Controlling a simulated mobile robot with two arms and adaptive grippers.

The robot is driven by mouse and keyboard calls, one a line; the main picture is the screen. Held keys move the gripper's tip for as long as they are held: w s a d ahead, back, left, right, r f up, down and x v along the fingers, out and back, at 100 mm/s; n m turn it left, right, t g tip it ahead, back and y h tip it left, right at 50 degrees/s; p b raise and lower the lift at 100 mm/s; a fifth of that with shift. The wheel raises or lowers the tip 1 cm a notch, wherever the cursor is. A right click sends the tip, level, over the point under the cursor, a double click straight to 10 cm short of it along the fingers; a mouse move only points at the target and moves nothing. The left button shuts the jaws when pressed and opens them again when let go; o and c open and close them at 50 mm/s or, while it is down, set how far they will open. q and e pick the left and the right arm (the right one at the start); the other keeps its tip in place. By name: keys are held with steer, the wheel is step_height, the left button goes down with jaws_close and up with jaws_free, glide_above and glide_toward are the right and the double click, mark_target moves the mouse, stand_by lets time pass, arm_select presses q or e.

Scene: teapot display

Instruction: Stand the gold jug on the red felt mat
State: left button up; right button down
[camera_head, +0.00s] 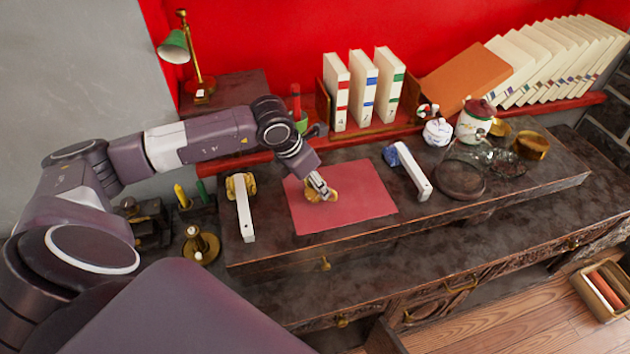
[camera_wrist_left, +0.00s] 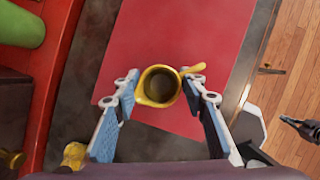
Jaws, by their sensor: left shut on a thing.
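The gold jug (camera_head: 318,195) is small, with a yellow rim and handle. In the left wrist view I look down into its open mouth (camera_wrist_left: 158,86), and its handle points right. My left gripper (camera_head: 322,190) is shut on the jug, with one blue-padded finger (camera_wrist_left: 157,100) on each side. A small dark jointed part at the wrist view's right edge may be my right gripper.
A white pot with a red lid (camera_head: 473,122) and a dark round dish (camera_head: 460,180) are farther right. Books (camera_head: 362,90) stand behind. The mat around the jug is bare.

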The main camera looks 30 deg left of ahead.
arm_select(q)
steer(key=o, duration=1.2)
steer(key=shift+b+v, duration=1.55)
steer(key=shift+v, duration=4.5)
